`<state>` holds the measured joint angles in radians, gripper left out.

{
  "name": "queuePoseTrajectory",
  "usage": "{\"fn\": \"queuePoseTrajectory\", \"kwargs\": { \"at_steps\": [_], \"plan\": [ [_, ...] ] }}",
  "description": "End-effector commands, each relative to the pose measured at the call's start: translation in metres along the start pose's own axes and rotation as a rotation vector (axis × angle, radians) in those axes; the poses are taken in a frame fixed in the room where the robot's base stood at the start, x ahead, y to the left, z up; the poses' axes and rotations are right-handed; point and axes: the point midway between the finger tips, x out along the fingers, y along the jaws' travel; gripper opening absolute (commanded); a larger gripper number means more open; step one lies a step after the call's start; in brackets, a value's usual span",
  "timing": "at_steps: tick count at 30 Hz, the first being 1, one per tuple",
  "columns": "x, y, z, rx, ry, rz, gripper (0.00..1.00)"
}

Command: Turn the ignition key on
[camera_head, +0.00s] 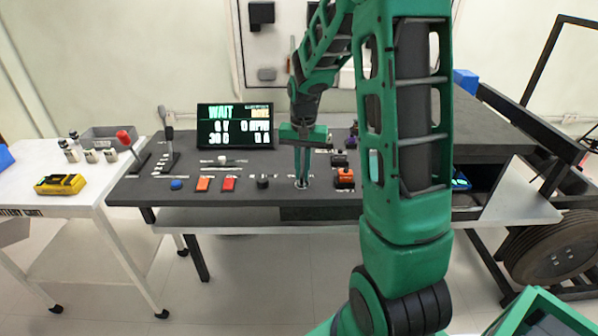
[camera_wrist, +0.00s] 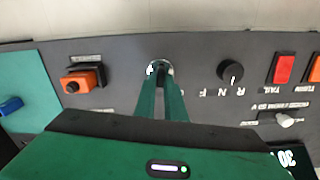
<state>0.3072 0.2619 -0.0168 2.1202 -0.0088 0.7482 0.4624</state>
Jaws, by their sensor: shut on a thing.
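The ignition key (camera_wrist: 152,68) sits in its round metal switch on the dark panel, mostly hidden behind my fingertips. My gripper (camera_wrist: 160,78) points at the panel with its two green fingers close together at the switch, shut on the key. In the head view my gripper (camera_head: 302,182) reaches down to the ignition switch near the panel's front edge. The key's exact turn angle cannot be told. The display (camera_head: 235,126) at the back of the panel reads WAIT.
A black rotary knob (camera_wrist: 230,72) and an orange switch (camera_wrist: 82,78) flank the ignition. Red and orange buttons (camera_head: 228,184) and levers (camera_head: 168,140) stand further left on the panel. A white cart (camera_head: 60,215) with a yellow device (camera_head: 60,184) stands at the left.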

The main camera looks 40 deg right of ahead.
Motion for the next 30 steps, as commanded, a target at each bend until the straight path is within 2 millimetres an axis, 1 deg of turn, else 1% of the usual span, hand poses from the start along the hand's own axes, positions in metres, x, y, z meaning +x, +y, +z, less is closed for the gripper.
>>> {"fn": "queuePoseTrajectory", "kwargs": {
  "at_steps": [1, 9, 15, 21, 30],
  "plan": [
    [-0.0004, -0.0041, 0.0018, 0.027, -0.001, -0.005, 0.0],
    [-0.0004, -0.0048, 0.0022, 0.213, -0.002, -0.006, 0.0],
    [-0.0005, -0.0055, 0.0024, 0.296, -0.002, -0.007, 0.0],
    [-0.0006, -0.006, 0.0024, 0.333, -0.002, -0.008, 0.0],
    [-0.0008, -0.0066, 0.0022, 0.342, -0.001, -0.009, 0.0]
  ]
}}
